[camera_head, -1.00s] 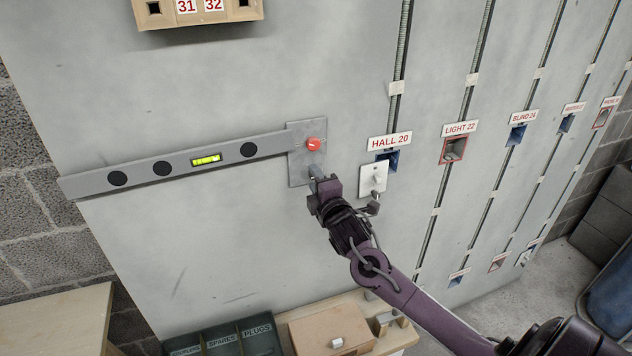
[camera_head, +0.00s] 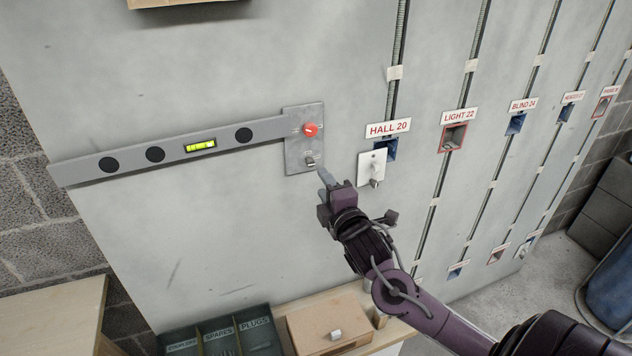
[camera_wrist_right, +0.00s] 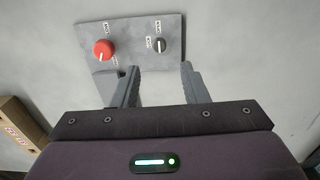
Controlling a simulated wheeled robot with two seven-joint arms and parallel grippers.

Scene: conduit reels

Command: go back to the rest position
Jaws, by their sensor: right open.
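My right gripper (camera_head: 327,180) is open and empty in front of the wall panel, a little below and right of the grey plate (camera_head: 296,150). In the right wrist view its two fingers (camera_wrist_right: 160,85) stand apart with nothing between them. The plate carries a red knob (camera_head: 310,129) and a small metal knob (camera_head: 311,161) below it. The wrist view shows the red knob (camera_wrist_right: 104,49) and the small knob (camera_wrist_right: 158,45) beyond the fingers, apart from them. My left gripper is in neither view.
A grey spirit level (camera_head: 200,148) reaches left from the plate. A white switch plate (camera_head: 371,167) hangs under the HALL 20 label (camera_head: 388,128), close to the right gripper. Below are a green compartment tray (camera_head: 262,320) and a wooden box (camera_head: 322,325). A wooden surface (camera_head: 50,315) stands lower left.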

